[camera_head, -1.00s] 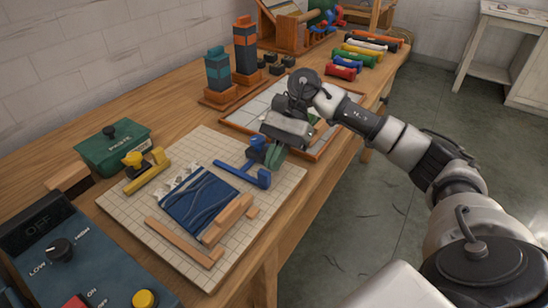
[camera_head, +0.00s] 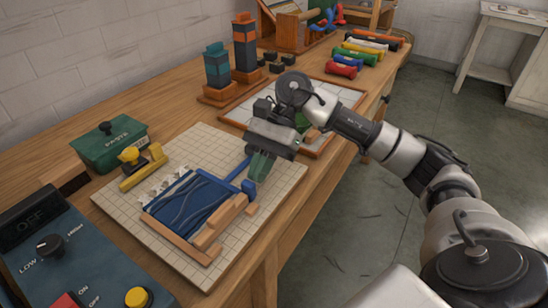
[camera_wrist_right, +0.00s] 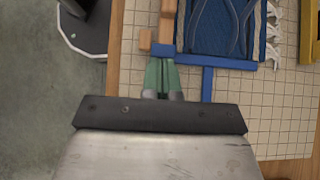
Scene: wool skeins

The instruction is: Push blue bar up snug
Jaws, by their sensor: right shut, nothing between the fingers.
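The blue bar (camera_head: 232,173) lies on the gridded board along the edge of a blue woven piece (camera_head: 190,201), seemingly touching it. In the right wrist view the bar (camera_wrist_right: 225,61) runs along the piece's lower edge, with a stem (camera_wrist_right: 207,85) pointing away and a raised block (camera_wrist_right: 163,50) at its left end. My right gripper (camera_head: 261,166) has green fingers pressed together, empty. In the right wrist view its tips (camera_wrist_right: 161,62) are at the block, apparently touching it. The gripper hides part of the bar in the head view. My left gripper is out of view.
Wooden bars (camera_head: 180,242) and (camera_head: 219,219) border the woven piece. A yellow bar (camera_head: 143,170) stands near its fringed side. A green paste box (camera_head: 110,147) and a control panel (camera_head: 68,262) are to the left. A framed tray (camera_head: 233,116) lies behind my right gripper.

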